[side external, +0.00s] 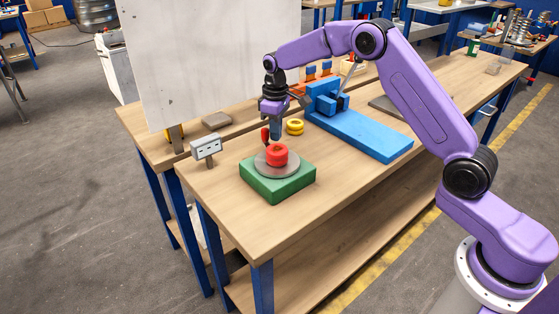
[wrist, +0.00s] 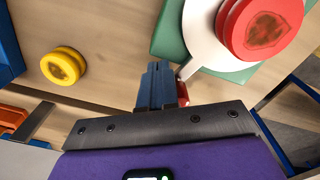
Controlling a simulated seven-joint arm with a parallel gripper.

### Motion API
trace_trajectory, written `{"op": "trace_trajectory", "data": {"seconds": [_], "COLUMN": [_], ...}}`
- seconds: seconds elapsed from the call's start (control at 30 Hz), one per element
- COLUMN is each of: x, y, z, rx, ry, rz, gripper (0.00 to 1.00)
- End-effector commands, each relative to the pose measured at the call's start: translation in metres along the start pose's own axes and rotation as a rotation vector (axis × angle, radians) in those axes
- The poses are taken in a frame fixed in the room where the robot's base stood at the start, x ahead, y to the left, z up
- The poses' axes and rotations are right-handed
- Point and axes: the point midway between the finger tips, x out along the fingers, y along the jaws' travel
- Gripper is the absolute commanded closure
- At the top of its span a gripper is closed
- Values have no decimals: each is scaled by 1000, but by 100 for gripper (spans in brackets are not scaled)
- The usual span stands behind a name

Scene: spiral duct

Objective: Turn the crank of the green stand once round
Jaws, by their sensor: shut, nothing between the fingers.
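The green stand (side external: 277,187) sits near the front left of the bench, with a grey disc (side external: 292,168) and a red round piece (side external: 277,155) on top. In the wrist view the red piece (wrist: 262,25) is at upper right, over the green base (wrist: 172,38). A narrow arm runs from the disc to a small red handle (wrist: 183,93), the crank handle, which stands upright in the side view (side external: 265,136). My gripper (side external: 275,137) is shut and empty, pointing down right beside the handle. Its blue fingers (wrist: 157,78) partly hide the handle; I cannot tell whether they touch it.
A yellow ring-shaped piece (side external: 295,127) lies behind the stand. A blue fixture (side external: 365,135) stretches along the bench to the right. A small sign (side external: 206,147) stands left of the stand, and a large pale panel (side external: 205,65) rises behind. The bench front is clear.

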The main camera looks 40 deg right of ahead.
Motion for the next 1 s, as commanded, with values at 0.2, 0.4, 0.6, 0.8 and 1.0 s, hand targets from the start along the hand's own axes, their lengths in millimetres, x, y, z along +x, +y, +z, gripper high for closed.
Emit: {"op": "trace_trajectory", "data": {"seconds": [0.2,0.4,0.6,0.8,1.0], "x": [0,0,0,0,0], "y": [-2,-3,-11,-12,-14], "z": [-5,-7,-19,-22,-24], "rx": [2,1,0,2,1], "ry": [0,0,1,1,1], "rz": [0,0,0,0,0], "gripper": [100,100,100,100,100]}}
